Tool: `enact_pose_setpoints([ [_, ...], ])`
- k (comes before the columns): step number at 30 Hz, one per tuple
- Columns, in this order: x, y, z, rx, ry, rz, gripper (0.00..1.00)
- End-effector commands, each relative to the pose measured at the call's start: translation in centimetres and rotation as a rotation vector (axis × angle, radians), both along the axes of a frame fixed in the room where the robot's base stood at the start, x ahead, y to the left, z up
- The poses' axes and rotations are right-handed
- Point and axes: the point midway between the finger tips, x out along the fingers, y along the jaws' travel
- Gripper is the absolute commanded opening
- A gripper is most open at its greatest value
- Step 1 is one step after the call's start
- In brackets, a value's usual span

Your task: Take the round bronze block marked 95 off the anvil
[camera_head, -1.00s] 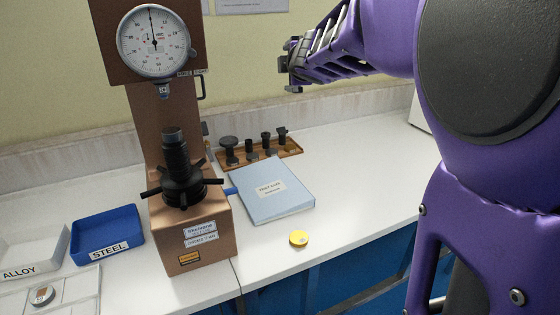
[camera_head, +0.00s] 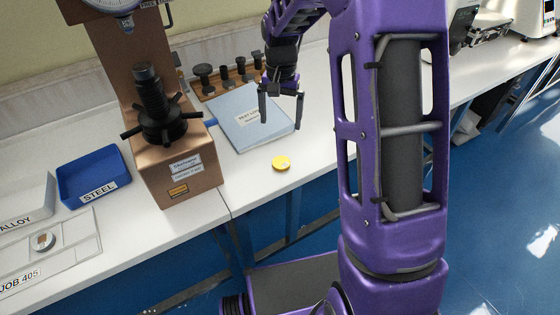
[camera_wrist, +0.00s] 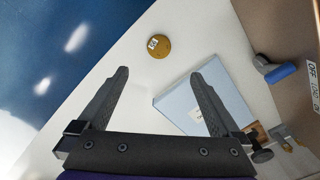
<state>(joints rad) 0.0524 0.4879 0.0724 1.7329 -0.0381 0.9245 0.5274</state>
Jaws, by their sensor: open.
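A round yellow-bronze block (camera_head: 281,163) lies flat on the white bench, near its front edge, in the head view. In the wrist view the same block (camera_wrist: 159,47) shows a small white label that I cannot read for sure. The tester's black screw column with its anvil top (camera_head: 146,73) shows no block on it. My gripper (camera_head: 281,123) points down, open and empty, above the blue folder and a little behind the block. In the wrist view the block lies beyond the open fingertips (camera_wrist: 160,73), with nothing between them.
The brown tester (camera_head: 185,178) stands left of the block. The blue folder (camera_head: 277,135) lies behind it, with a wooden rack (camera_head: 211,94) of black fittings beyond. A blue STEEL tray (camera_head: 93,176), a white ALLOY tray (camera_head: 28,206) and a JOB 405 card with a round piece (camera_head: 45,242) are left.

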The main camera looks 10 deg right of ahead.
Motion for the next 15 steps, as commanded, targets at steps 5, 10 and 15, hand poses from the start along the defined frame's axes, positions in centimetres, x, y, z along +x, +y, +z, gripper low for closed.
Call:
enact_pose_setpoints([
  [5, -0.1, 0.0, -4.2, -0.001, 0.005, 0.001, 1.0],
  [10, -0.1, -0.1, -7.8, -0.003, 0.004, 0.003, 1.0],
  [15, 0.0, -0.1, -10.0, -0.002, 0.0, 0.004, 1.0],
])
